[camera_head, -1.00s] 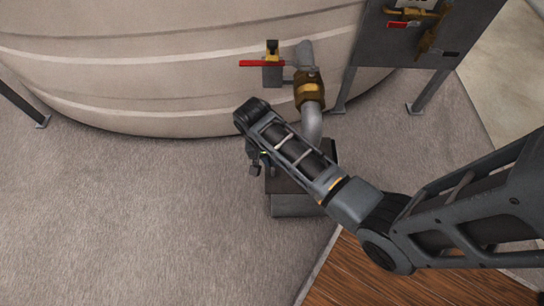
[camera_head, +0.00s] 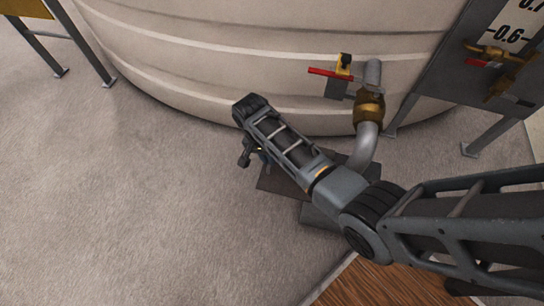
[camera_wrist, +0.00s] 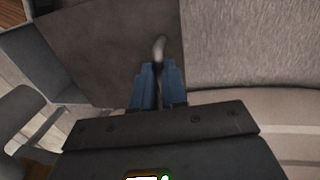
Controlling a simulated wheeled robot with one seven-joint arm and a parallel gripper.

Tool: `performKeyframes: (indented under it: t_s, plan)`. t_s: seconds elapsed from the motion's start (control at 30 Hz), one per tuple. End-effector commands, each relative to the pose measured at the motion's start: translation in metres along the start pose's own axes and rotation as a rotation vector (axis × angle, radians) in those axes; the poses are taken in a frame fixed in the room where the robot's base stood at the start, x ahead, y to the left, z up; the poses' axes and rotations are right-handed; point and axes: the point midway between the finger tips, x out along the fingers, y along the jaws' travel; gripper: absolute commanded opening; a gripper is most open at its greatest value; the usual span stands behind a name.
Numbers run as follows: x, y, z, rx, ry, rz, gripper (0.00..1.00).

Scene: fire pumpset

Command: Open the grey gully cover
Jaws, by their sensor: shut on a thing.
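The grey gully cover (camera_head: 278,180) is a dark flat plate. In the head view it lies angled, off to the left of the grey gully box (camera_head: 318,215), part of which shows beyond its edge. My arm hides much of both. In the wrist view the cover (camera_wrist: 105,45) fills the upper left and middle. My gripper (camera_wrist: 158,72) has its blue fingers close together at the cover's edge, around a small pale handle (camera_wrist: 160,45). How the fingers grip it is partly hidden.
A large beige tank (camera_head: 270,60) stands behind. A grey pipe with a brass fitting (camera_head: 368,108) and a red-handled valve (camera_head: 328,73) come down beside the gully. A panel on legs (camera_head: 480,80) stands right. Carpet (camera_head: 120,200) at left is clear.

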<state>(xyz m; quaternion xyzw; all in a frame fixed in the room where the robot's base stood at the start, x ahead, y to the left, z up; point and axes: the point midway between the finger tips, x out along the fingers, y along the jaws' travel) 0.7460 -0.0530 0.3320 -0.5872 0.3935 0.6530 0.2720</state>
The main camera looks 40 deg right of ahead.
Motion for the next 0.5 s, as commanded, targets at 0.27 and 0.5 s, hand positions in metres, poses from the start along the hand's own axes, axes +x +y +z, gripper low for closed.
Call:
performKeyframes:
  t_s: [0.27,0.5]
  plan:
    - [-0.0003,0.0001,-0.0005,0.0,0.002,0.0,0.26]
    - [0.0,0.0005,-0.0003,0.0,0.001,0.0,0.38]
